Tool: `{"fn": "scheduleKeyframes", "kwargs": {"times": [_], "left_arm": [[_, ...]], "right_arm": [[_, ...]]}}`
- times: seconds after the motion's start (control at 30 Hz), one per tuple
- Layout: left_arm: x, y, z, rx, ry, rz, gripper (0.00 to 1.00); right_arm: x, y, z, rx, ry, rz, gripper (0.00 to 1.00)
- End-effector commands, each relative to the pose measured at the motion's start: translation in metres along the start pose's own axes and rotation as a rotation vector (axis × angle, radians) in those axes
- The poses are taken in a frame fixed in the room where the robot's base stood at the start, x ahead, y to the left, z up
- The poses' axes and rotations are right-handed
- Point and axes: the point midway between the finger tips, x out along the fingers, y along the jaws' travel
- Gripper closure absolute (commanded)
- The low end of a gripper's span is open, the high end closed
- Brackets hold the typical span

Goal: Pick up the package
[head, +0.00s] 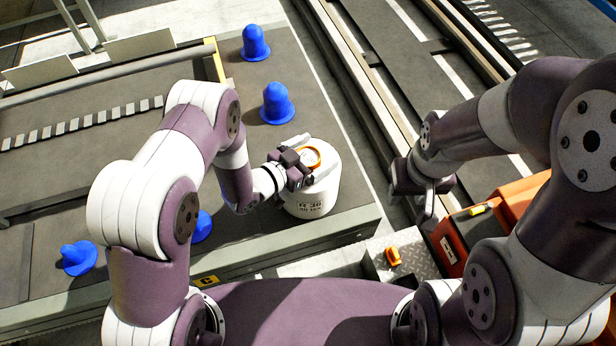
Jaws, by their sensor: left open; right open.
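The package looks like a white yarn bobbin (318,199) with dark printing on its side and an orange ring (311,156) at its top. It stands upright near the corner of the dark grey table (340,223). My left gripper (305,163) is at the top of the bobbin, with its open fingers around or beside the orange ring; I cannot tell whether they touch it. My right gripper (428,205) is open and empty, to the right of the table and apart from the bobbin.
A metal rail (110,70) crosses the table's far left. An orange-red machine part (462,232) is below my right gripper. Long tracks (400,85) run along the floor behind.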

Motion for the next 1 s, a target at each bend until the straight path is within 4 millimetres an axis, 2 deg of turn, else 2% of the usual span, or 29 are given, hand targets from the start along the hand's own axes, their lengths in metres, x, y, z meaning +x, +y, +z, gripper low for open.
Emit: {"fn": "scheduleKeyframes", "kwargs": {"times": [0.03, 0.2, 0.3, 0.67, 1.0], "left_arm": [[0.000, 0.000, 0.000, 0.000, 0.000, 0.000, 0.15], [0.000, 0.000, 0.000, 0.000, 0.000, 0.000, 0.71], [0.000, 0.000, 0.000, 0.000, 0.000, 0.000, 1.00], [-0.001, -0.001, -0.009, 0.003, 0.006, 0.000, 1.00], [-0.012, -0.001, -0.061, 0.005, 0.009, 0.000, 1.00]], "right_arm": [[0.000, 0.000, 0.000, 0.000, 0.000, 0.000, 0.57], [0.000, 0.000, 0.000, 0.000, 0.000, 0.000, 0.57], [0.000, 0.000, 0.000, 0.000, 0.000, 0.000, 0.57], [-0.002, 0.000, 0.000, 0.000, 0.000, 0.000, 0.57], [-0.009, 0.000, -0.001, 0.000, 0.000, 0.000, 0.57]]}}
